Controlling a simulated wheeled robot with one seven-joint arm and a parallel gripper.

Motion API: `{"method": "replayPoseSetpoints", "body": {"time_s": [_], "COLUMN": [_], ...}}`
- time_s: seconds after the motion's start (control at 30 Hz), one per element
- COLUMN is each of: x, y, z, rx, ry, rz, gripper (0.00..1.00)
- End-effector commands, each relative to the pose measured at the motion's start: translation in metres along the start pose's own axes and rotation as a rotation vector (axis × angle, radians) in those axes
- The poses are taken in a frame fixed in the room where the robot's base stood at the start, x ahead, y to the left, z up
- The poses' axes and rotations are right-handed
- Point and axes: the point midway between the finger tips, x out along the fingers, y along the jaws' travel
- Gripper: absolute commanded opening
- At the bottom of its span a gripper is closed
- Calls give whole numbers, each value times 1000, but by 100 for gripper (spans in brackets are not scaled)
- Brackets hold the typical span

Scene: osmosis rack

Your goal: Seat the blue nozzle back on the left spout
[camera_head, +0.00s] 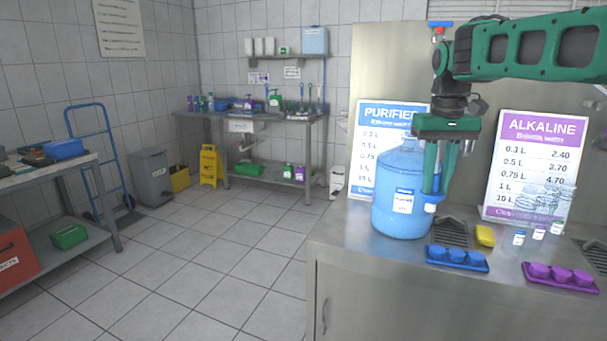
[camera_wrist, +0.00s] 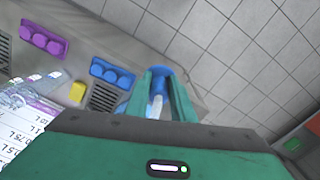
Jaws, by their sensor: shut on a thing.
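My gripper (camera_head: 431,190) points down over the steel counter, right beside the blue water jug (camera_head: 400,205). Its green fingers are shut on the blue nozzle (camera_head: 431,207), a small blue and white piece at their tips. In the wrist view the fingers (camera_wrist: 165,74) run away from the camera with a white part between them and blue at their ends. The nozzle is partly hidden by the fingers. A tap with a blue handle (camera_head: 440,24) and a red part shows high up beside my arm; whether it is the left spout, I cannot tell.
On the counter are a drain grate (camera_head: 451,232), a yellow sponge (camera_head: 485,235), a blue tray (camera_head: 457,259), a purple tray (camera_head: 560,278) and small labelled bottles (camera_head: 539,232). A purified sign (camera_head: 367,135) and an alkaline sign (camera_head: 532,160) stand behind. The counter's front left is clear.

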Motion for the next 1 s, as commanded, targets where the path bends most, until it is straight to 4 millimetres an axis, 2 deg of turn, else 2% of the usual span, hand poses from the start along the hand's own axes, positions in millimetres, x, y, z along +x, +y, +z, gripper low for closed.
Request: {"method": "replayPoseSetpoints", "body": {"time_s": [0.03, 1.0], "x": [1, -48], "y": [-4, -3], "z": [5, 4], "rx": [-9, -9], "ry": [-22, -21], "rz": [-1, -2], "gripper": [0, 0]}}
